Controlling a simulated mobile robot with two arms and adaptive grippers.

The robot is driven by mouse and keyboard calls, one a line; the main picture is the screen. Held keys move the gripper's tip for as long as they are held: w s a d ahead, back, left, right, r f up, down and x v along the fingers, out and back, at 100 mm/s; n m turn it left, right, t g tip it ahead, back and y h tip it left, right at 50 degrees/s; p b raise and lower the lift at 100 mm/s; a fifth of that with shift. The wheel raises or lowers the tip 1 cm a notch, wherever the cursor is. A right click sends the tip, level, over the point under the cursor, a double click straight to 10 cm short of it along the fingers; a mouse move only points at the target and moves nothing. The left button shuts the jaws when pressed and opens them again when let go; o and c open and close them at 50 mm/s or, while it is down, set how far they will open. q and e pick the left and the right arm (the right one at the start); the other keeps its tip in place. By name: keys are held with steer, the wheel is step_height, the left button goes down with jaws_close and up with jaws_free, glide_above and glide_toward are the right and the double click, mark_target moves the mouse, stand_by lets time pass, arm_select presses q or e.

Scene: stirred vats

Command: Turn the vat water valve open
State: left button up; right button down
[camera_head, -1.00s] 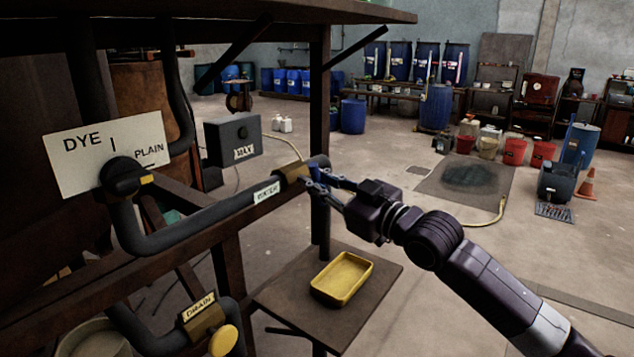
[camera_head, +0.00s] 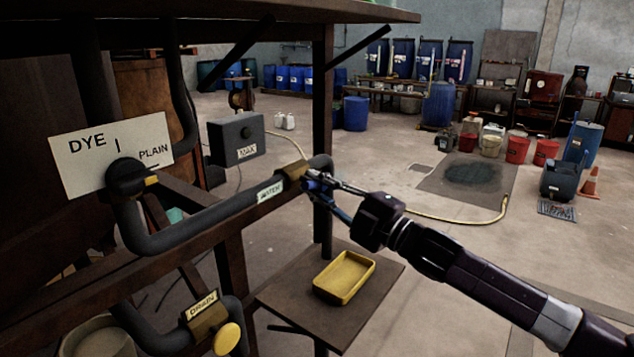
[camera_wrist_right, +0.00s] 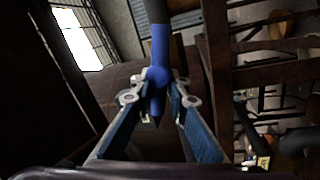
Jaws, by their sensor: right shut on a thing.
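The water valve has a brass body (camera_head: 293,171) on the dark pipe, beside a label reading WATER (camera_head: 270,191) in the head view. Its blue handle (camera_wrist_right: 160,48) shows in the right wrist view, running down between my fingers. My right gripper (camera_head: 318,186) is at the valve's near right side, shut on the blue handle. In the head view the fingers largely cover the handle, so its exact angle is hard to tell. The right gripper also shows in the wrist view (camera_wrist_right: 158,100), one finger on each side of the handle. My left gripper is not in view.
A sign (camera_head: 110,152) reading DYE and PLAIN stands at left. A drain valve with a yellow knob (camera_head: 227,339) is lower down. A yellow tray (camera_head: 345,276) rests on a small shelf (camera_head: 285,297) below my gripper. A dark post (camera_head: 322,110) rises behind the valve.

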steer(key=n, duration=0.2)
steer(key=n+g+y, duration=0.1)
steer(key=n, duration=0.1)
steer(key=shift+f, duration=0.25)
steer(key=shift+n, duration=0.4)
steer(key=c, duration=1.9)
jaws_free()
steer(key=v, duration=1.2)
